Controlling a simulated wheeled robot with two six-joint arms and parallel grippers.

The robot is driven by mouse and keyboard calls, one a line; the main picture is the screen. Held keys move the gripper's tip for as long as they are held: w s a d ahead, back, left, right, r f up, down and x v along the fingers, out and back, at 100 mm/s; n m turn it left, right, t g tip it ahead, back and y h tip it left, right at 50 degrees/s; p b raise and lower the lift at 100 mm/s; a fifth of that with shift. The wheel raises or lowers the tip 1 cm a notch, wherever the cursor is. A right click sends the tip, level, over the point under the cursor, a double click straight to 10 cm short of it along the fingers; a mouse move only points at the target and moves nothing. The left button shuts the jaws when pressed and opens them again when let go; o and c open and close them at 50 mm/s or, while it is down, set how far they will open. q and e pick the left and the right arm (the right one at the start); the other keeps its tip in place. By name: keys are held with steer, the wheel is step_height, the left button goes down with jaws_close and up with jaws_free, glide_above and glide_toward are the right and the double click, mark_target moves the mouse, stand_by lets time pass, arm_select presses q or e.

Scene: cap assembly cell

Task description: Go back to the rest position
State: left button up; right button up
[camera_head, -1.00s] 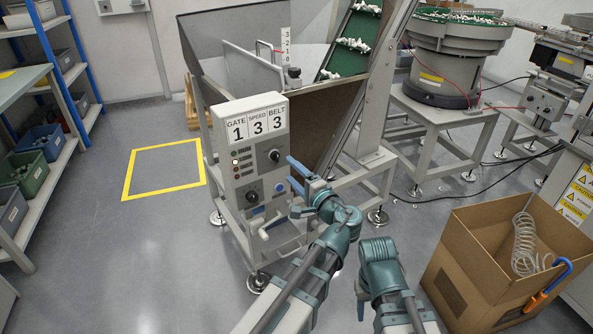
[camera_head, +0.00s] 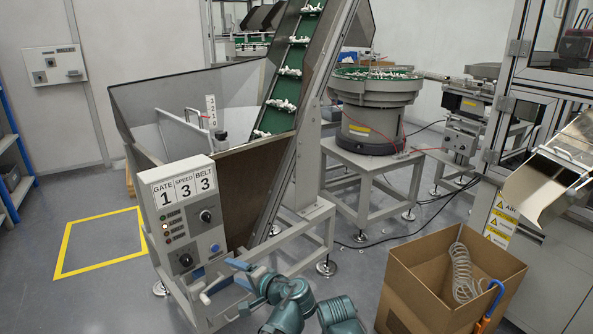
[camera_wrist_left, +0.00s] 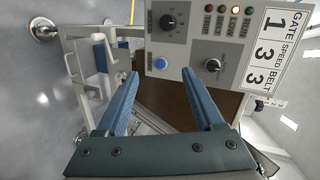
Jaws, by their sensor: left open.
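My left gripper (camera_head: 228,284) is at the bottom of the head view, in front of the grey control panel (camera_head: 172,258). Its two blue fingers are apart with nothing between them; they also show spread in the left wrist view (camera_wrist_left: 160,76). The panel shows GATE 1, SPEED 3, BELT 3, and has dark knobs, a blue button and a column of small lamps. The panel face lies just beyond the fingertips in the wrist view; no contact is visible. A teal part of my right arm (camera_head: 340,314) shows at the bottom edge. The right gripper is out of sight.
A hopper with a green inclined belt (camera_head: 289,72) stands behind the panel. A bowl feeder (camera_head: 372,105) is to its right. A cardboard box (camera_head: 425,308) with a coiled hose (camera_head: 463,272) sits at the lower right. A yellow floor outline (camera_head: 100,266) surrounds clear floor at left.

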arm_select(q)
steer(key=s+d+f+n+g+h, duration=0.2)
steer(key=s+d+f+g+h, duration=0.75)
steer(key=s+d+f, duration=0.65)
step_height(320, 180, up, 30)
steer(key=a+p, duration=0.1)
steer(key=p, duration=2.7)
steer(key=shift+f+t+h+p, duration=0.15)
steer(key=shift+t+h+p, duration=0.2)
steer(key=shift+h, duration=0.1)
steer(key=shift+s+a, duration=0.1)
